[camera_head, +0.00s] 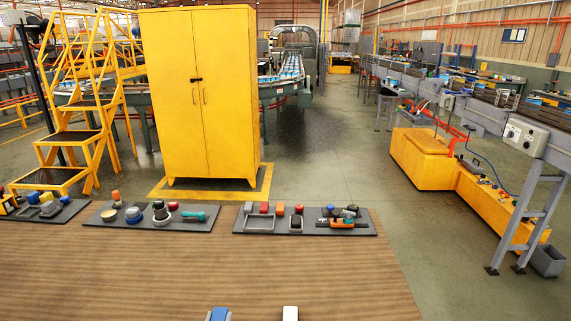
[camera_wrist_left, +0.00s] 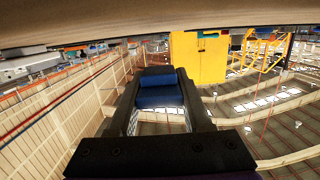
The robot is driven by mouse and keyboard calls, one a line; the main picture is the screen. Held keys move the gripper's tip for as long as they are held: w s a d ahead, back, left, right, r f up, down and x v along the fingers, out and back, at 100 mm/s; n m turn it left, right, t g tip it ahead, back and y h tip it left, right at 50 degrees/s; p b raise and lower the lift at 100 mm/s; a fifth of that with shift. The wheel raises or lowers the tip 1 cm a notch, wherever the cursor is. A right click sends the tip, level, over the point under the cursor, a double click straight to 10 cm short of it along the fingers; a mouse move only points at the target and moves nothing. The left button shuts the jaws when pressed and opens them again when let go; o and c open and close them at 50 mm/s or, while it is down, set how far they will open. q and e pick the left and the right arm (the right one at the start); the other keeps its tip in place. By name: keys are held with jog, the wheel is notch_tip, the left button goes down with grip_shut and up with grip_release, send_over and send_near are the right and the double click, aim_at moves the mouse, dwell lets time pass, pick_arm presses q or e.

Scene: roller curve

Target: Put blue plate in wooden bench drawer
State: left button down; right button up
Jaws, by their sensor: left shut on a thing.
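My left gripper (camera_head: 218,315) shows only at the bottom edge of the head view, low over the near part of the wooden bench (camera_head: 190,270). In the left wrist view its dark fingers reach forward on both sides of a blue piece (camera_wrist_left: 160,92). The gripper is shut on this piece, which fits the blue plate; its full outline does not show. The bench's drawer is not visible in either view. My right gripper cannot be made out.
Dark mats with tools and small parts, such as the middle mat (camera_head: 245,225), line the bench's far edge. The near bench top is bare. A small white block (camera_head: 290,313) shows at the bottom edge. A yellow cabinet (camera_head: 200,100) stands behind the bench.

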pick_arm(q)
jog(key=shift+s+a, duration=0.15)
jog(key=shift+s, duration=0.2)
pick_arm(e)
jog(key=shift+w+r, duration=0.15)
jog(key=shift+r, duration=0.4)
pick_arm(q)
jog(key=shift+w+f, duration=0.2)
jog(key=w+b, duration=0.1)
jog(key=b, duration=0.1)
jog(key=w+d+b, duration=0.1)
jog(key=b, duration=0.1)
jog(key=shift+w+d+r, duration=0.1)
notch_tip(320, 180, up, 6)
jog(key=w+d+b, duration=0.1)
jog(key=w+b, duration=0.1)
jog(key=b, duration=0.4)
jog(key=shift+w+d+h, duration=0.15)
jog(key=shift+d+h, duration=0.15)
jog(key=shift+d, duration=0.1)
pick_arm(e)
notch_tip(320, 180, down, 12)
jog(key=s, duration=0.2)
jog(key=shift+g, duration=0.3)
jog(key=shift+r, duration=0.1)
